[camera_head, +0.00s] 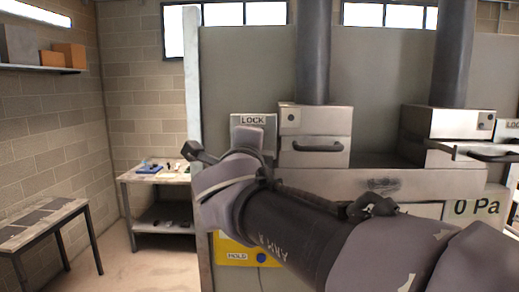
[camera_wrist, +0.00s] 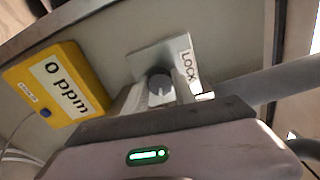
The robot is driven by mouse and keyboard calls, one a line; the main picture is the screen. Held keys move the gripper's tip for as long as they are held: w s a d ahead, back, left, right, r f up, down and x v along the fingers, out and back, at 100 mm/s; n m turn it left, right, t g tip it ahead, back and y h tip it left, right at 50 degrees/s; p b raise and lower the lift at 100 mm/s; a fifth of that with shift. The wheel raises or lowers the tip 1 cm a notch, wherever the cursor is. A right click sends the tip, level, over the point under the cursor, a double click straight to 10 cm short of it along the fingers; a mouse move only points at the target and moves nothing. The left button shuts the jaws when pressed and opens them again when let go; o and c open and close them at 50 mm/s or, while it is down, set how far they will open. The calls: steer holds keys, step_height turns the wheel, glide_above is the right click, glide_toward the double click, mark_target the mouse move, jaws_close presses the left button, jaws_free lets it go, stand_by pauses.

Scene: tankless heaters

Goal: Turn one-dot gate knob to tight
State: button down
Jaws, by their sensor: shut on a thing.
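A grey round knob (camera_wrist: 160,84) sits on a pale metal plate marked LOCK (camera_wrist: 146,60) in the wrist view. My gripper (camera_wrist: 162,92) has its fingers on either side of the knob and is shut on it. The knob's pointer mark is too small to read. In the head view the LOCK plate (camera_head: 240,122) shows beside a metal gate box (camera_head: 316,120), which bears a small tag with a dot and a dark handle. My wrist and arm hide the knob and fingertips there.
A yellow meter reading 0 ppm (camera_wrist: 55,82) is left of the plate; its yellow case also shows below my arm in the head view (camera_head: 222,244). A second gate box (camera_head: 460,122) stands right. A workbench (camera_head: 160,176) stands left, with clear floor before it.

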stand_by(0.5)
steer(key=c, duration=1)
jaws_free()
steer(key=shift+c, duration=0.2)
steer(key=s, duration=1.7)
steer(key=shift+s+a, duration=0.2)
steer(key=shift+a, duration=0.05)
